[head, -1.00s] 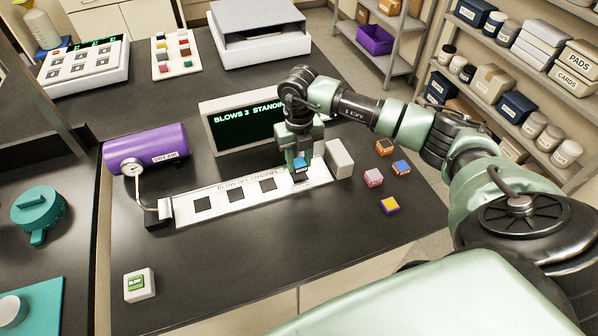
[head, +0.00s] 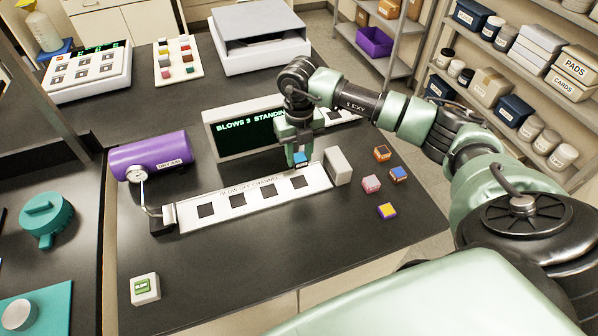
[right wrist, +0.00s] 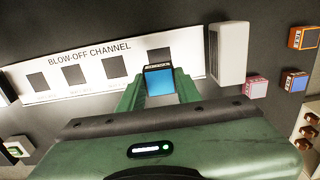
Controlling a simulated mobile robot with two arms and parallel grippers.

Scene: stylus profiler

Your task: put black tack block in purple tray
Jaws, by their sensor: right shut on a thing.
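My right gripper (head: 300,158) is shut on a small block (head: 301,159) above the right end of the white blow-off channel (head: 225,205). In the right wrist view the block (right wrist: 159,82) shows a blue face and a dark labelled edge between the fingers of the right gripper (right wrist: 159,88). I cannot read its label, so I cannot tell if it is the black tack block. A purple open bin (head: 375,42) stands on the grey shelf at the back; it may be the purple tray. My left gripper is not in view.
A light grey block (head: 338,166) stands at the channel's right end. Several coloured cubes (head: 371,184) lie right of it. A display (head: 235,138) stands behind the channel, a purple cylinder (head: 150,155) at left.

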